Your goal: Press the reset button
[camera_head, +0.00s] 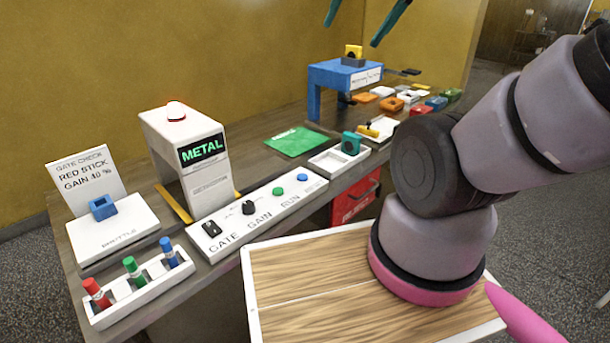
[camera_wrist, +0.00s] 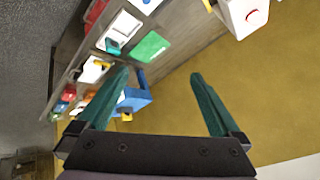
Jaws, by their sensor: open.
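A white control panel (camera_head: 262,221) on the bench carries a black switch (camera_head: 211,229), a black knob (camera_head: 248,208), a green button (camera_head: 278,191) and a blue button (camera_head: 302,177). Its labels read GATE, GAIN and RUN; I cannot read a reset label, so which button is reset is unclear, though the blue one has no readable name. My gripper (camera_head: 351,35) is high at the top of the head view, above the blue stand and far from the panel. In the wrist view my gripper (camera_wrist: 158,75) is open and empty, its teal fingers wide apart.
A white METAL detector (camera_head: 210,185) with a red dome (camera_head: 175,111) stands behind the panel. A test-stick rack (camera_head: 140,288) and shuttle plate (camera_head: 110,230) are at left. A green mat (camera_head: 296,141), white tray (camera_head: 338,160) and blue stand (camera_head: 343,73) lie farther right.

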